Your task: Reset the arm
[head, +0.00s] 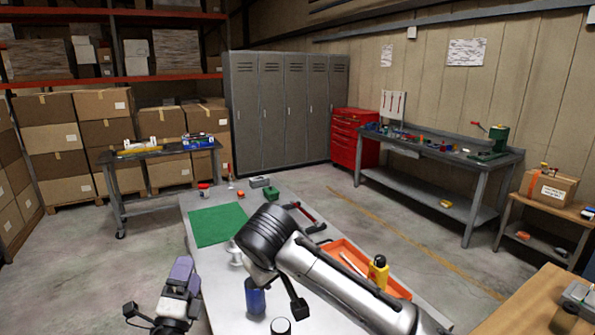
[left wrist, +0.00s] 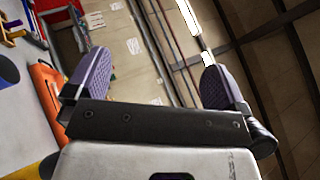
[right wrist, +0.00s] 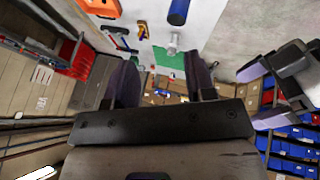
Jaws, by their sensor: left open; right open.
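My left gripper (head: 181,272) hangs in the air at the bottom of the head view, left of the grey table. In the left wrist view its purple fingers (left wrist: 155,72) are wide apart with nothing between them, facing the wall and ceiling. My right gripper's fingers (right wrist: 160,75) are apart and empty in the right wrist view, facing the table and shelves. In the head view my big grey arm link crosses over the table and hides part of it. I cannot make out the right gripper clearly in the head view.
The grey table (head: 222,291) holds a green mat (head: 215,225), an orange tray (head: 388,283), a yellow bottle (head: 378,272) and a blue cylinder (head: 255,297). A wooden table (head: 520,304) stands at the lower right. Open floor (head: 90,270) lies on the left.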

